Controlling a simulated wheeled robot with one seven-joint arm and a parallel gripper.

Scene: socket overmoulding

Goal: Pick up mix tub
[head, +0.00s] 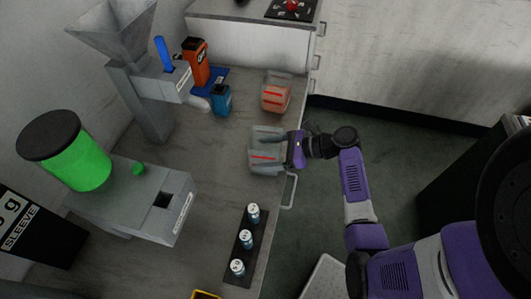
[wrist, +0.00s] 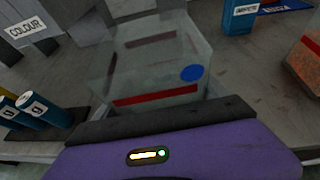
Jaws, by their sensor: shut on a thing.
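The mix tub appears to be the clear, empty tub (head: 265,158) with a red line on its side, at the right edge of the counter in the head view. In the wrist view the clear tub (wrist: 150,70) fills the middle, with a red stripe and a blue dot. My gripper (head: 287,150) is at its right side and shut on it. The fingertips are hard to make out in both views. I cannot tell whether the tub rests on the counter or is lifted.
A second clear tub with orange contents (head: 275,93) stands behind. An orange container (head: 196,62) and a blue one (head: 221,99) are near the grey hopper machine (head: 140,90). Several small cans stand on a dark strip (head: 233,262) in front.

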